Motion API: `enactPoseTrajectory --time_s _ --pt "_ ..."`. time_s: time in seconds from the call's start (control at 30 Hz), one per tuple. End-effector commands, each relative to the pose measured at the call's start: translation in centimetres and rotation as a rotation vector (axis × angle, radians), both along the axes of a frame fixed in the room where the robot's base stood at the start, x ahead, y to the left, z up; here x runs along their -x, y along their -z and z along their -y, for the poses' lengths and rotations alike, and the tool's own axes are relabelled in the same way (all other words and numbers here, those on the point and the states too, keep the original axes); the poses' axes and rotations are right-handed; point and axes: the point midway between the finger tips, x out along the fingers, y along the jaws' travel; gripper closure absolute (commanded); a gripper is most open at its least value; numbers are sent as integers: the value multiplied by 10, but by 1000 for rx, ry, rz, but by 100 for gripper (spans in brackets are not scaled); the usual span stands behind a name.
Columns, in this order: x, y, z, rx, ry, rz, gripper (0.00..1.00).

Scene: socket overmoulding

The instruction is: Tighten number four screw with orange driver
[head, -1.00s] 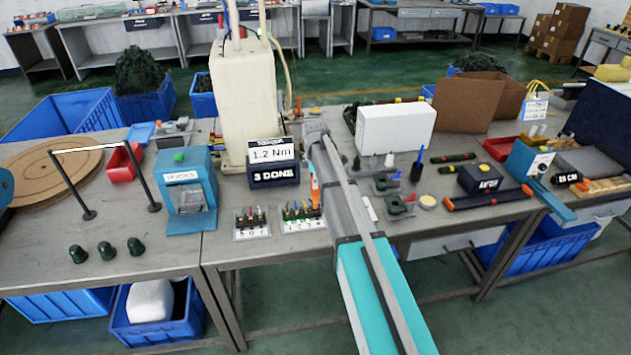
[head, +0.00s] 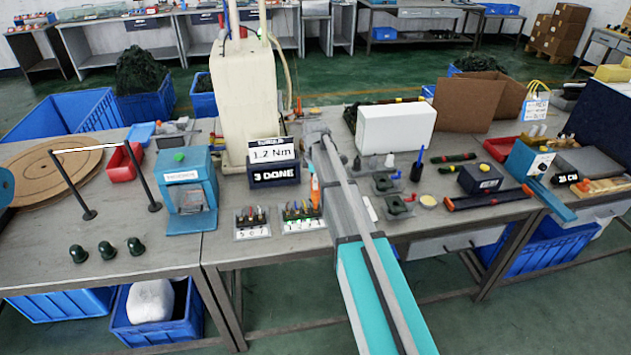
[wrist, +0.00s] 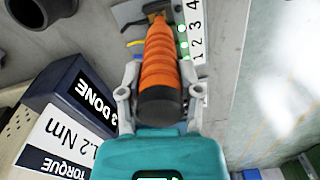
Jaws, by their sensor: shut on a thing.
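My gripper (wrist: 156,90) is shut on the orange driver (wrist: 160,65), with one finger on each side of its ribbed handle. In the head view the orange driver (head: 315,190) stands roughly upright at the right end of the block numbered 1 to 4 (head: 303,226). In the wrist view the number strip (wrist: 197,40) runs beside the driver, with green lights near the lower numbers. The driver's tip and the number four screw are hidden or too small to make out. The torque display (head: 273,174) reads 1.2 Nm and 3 DONE.
A second block with screws (head: 252,224) stands left of the numbered block. The blue press-like box (head: 187,190) is further left. The bench front edge is close to the blocks.

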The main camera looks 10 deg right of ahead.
Motion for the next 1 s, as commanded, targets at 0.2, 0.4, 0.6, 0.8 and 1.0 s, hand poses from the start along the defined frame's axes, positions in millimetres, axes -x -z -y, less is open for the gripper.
enactPoseTrajectory --time_s 0.2,0.4,0.6,0.8,1.0 --pt "0 0 1 0 0 0 100" --pt "0 0 1 0 0 0 100" --pt "0 2 1 0 0 0 100" --pt "0 3 1 0 0 0 100" --pt "0 5 1 0 0 0 100"
